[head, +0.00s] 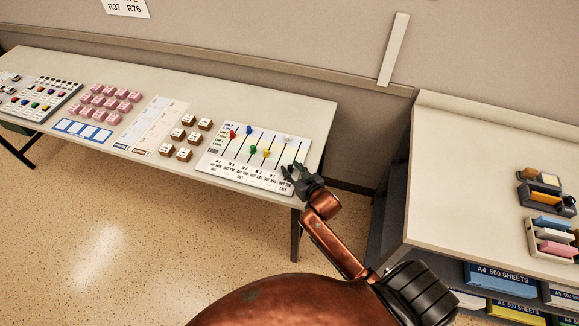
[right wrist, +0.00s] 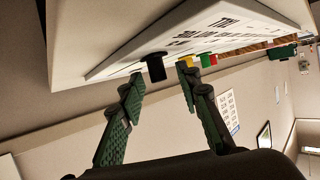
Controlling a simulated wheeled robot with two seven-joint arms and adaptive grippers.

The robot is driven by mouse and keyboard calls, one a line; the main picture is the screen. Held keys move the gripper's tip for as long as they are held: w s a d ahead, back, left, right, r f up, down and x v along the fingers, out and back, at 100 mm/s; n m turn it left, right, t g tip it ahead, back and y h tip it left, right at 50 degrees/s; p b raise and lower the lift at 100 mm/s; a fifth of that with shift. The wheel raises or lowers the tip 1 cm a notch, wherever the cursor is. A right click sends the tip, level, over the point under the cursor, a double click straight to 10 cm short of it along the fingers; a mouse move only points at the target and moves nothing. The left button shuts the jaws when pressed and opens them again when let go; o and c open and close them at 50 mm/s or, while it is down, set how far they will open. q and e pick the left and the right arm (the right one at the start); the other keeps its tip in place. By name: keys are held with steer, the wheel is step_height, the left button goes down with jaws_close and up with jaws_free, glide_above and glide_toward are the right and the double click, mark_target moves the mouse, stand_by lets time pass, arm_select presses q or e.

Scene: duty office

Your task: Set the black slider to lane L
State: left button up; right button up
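The slider board (head: 221,164) is a white panel with several coloured knobs on dark slots, at the right end of the long table. My right gripper (head: 288,172) is over its near right corner. In the right wrist view the black slider (right wrist: 154,67) stands out from the board face. The right gripper's green-padded fingers (right wrist: 160,88) are spread, with the black slider just beyond and between their tips, apparently untouched. In the head view I cannot make out the black slider against the dark gripper. Lane lettering is too small to read surely. My left gripper is not in view.
Red (head: 233,134), blue (head: 249,130), green (head: 253,150) and yellow (head: 267,153) knobs sit on the neighbouring slots. Lettered wooden blocks (head: 183,153) stand left of the board. A second table (head: 470,190) is at the right, past a gap.

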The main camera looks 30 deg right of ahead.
steer(key=shift+w+f, duration=0.25)
steer(key=shift+w, duration=0.25)
steer(key=shift+w+d+f, duration=0.1)
steer(key=shift+w, duration=0.25)
steer(key=c, duration=0.8)
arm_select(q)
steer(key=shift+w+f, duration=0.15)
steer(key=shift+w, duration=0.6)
arm_select(e)
jaws_close()
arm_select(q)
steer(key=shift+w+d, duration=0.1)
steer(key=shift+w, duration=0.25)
